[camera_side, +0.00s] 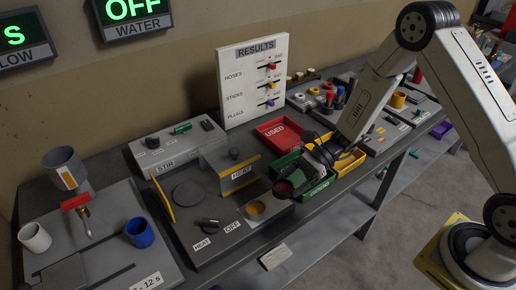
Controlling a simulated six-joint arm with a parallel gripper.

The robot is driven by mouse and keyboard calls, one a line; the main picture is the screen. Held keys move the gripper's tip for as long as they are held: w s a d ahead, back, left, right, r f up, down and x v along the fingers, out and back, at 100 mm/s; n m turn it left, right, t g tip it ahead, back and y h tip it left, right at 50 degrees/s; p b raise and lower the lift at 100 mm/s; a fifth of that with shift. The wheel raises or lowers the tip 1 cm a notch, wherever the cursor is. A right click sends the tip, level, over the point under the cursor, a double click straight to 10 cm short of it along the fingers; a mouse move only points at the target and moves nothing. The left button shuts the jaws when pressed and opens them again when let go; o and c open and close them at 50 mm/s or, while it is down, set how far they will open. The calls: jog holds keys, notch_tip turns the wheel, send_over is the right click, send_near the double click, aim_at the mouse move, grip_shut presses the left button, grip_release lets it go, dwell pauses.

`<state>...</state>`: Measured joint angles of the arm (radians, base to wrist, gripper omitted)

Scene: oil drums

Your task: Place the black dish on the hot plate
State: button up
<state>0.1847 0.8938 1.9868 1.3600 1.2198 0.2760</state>
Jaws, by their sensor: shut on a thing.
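A small dark dish (284,188) with a reddish inside shows at the end of my gripper (297,178). My gripper is shut on it, at the left end of the green bin and right of the heating station. The fingers are dark and small, so the exact grip is hard to see. The hot plate (187,194) is a round grey disc on the dark heating station, left of my gripper. Nothing is visible on top of it. Yellow-edged guards stand on its left and right sides.
A knob (207,222) and a round dish with orange contents (256,208) sit at the station's front. The red USED bin (284,133), green GOOD bin (318,190) and yellow bin (352,160) lie to the right. A HEAT-labelled block (228,158) stands behind.

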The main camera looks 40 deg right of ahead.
aim_at(288, 190)
jog(key=shift+w+f, duration=0.1)
jog(key=shift+w+a+f, duration=0.1)
jog(key=shift+w+f, duration=0.2)
jog(key=shift+f, duration=0.15)
jog(key=shift+w+f, duration=0.15)
jog(key=shift+f, duration=1.3)
jog(key=shift+f, duration=0.2)
jog(key=o, duration=1.2)
jog(key=shift+c, duration=0.2)
jog(key=shift+v, duration=3.95)
jog(key=shift+a+r, duration=0.1)
jog(key=shift+r, duration=0.05)
